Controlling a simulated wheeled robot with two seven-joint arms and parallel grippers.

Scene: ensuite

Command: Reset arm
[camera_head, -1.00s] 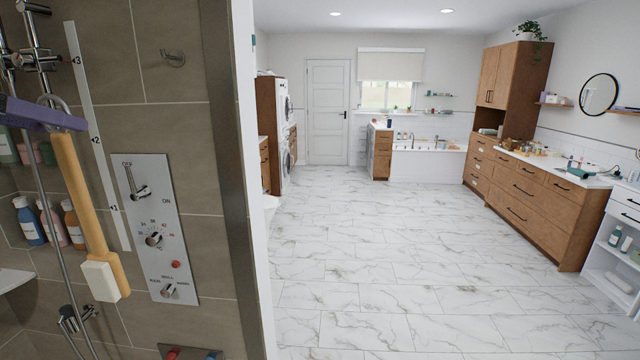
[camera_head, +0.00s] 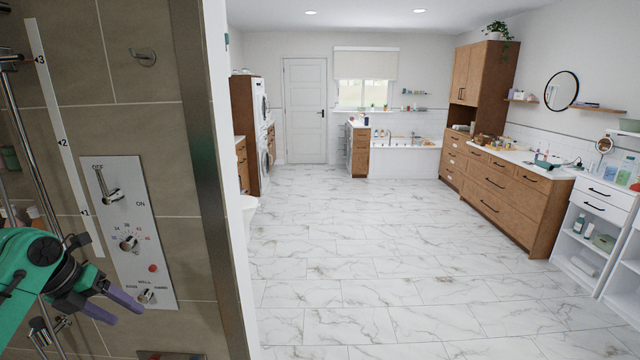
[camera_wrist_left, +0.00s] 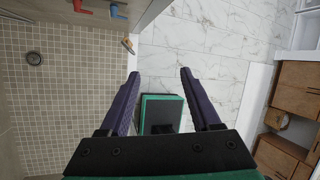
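My left gripper (camera_head: 118,306) is in front of the shower wall at the lower left, below and beside the shower control panel (camera_head: 130,230). Its two purple fingers are apart. In the left wrist view the gripper (camera_wrist_left: 159,74) is open, with nothing between the fingers. My right gripper is in neither view.
The tiled shower wall (camera_head: 75,50) and its dark edge post (camera_head: 205,180) stand close on the left. A small yellowish object (camera_wrist_left: 128,45) lies by the shower edge. Marble floor (camera_head: 340,250) is clear to the right. Wooden cabinets (camera_head: 500,200) line the right wall.

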